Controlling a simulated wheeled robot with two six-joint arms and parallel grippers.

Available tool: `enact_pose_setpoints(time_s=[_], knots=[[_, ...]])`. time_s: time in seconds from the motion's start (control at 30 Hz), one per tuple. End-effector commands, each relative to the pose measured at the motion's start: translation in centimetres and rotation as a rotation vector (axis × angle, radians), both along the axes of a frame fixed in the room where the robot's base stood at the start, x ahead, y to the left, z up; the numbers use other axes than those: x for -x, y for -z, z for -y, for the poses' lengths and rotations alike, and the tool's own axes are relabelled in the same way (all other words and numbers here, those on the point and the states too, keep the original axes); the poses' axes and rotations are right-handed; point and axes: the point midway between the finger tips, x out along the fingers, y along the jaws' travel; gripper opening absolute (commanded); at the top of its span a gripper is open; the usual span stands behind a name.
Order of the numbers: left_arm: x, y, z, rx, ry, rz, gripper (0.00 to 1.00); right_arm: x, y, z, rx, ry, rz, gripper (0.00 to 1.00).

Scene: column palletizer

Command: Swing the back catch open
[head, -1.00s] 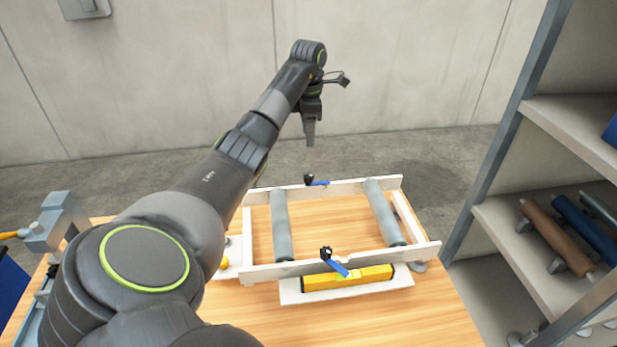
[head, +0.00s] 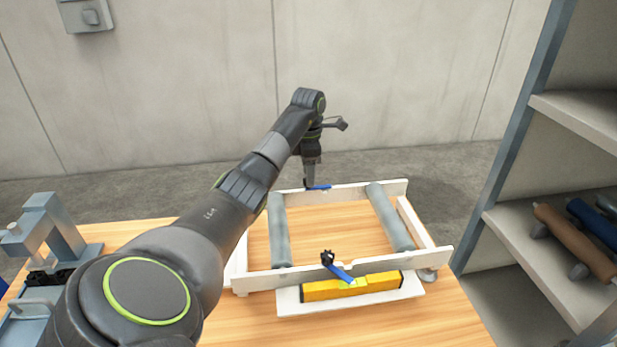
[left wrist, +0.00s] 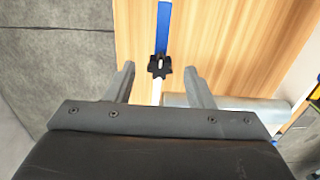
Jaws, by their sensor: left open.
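The back catch (head: 319,187) is a blue lever with a black knob on the back rail (head: 360,190) of the white frame. In the head view its knob is hidden behind my left gripper (head: 311,184). In the left wrist view the black star-shaped knob (left wrist: 160,67) lies between the two open fingers of my left gripper (left wrist: 160,82), and the blue lever (left wrist: 163,25) runs up from it. The fingers are apart from the knob on both sides. The front catch (head: 340,271), also blue with a black knob, slants down across the front rail (head: 270,276).
Two grey rollers (head: 279,230) (head: 390,216) span the frame on the wooden table (head: 420,325). A yellow level (head: 350,287) lies on a white ledge (head: 295,303) in front. A grey clamp-like fixture (head: 45,230) stands at left. A shelf rack (head: 510,215) with rollers stands at right.

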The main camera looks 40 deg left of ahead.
Motion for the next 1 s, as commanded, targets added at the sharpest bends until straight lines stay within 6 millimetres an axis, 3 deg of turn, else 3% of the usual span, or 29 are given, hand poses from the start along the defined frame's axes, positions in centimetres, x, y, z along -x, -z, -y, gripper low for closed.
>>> enact_pose_setpoints(time_s=[0.2, 0.47, 0.8, 1.0], knots=[[0.0, 1.3, 0.0, -0.001, 0.0, 0.001, 0.48, 0.1, -0.5, 0.2, 0.003, -0.001, -0.001, 0.36], [0.0, 1.4, 0.0, -0.001, 0.001, 0.001, 0.47, 0.1, -0.5, 0.2, 0.003, 0.0, -0.002, 0.36], [0.0, 1.3, 0.0, -0.002, 0.0, 0.001, 0.04, 0.1, -0.5, 0.1, 0.001, 0.0, -0.002, 0.36], [0.0, 1.3, 0.0, -0.002, -0.012, 0.001, 0.04, 0.1, -0.4, -0.2, -0.002, 0.001, -0.002, 0.36]])
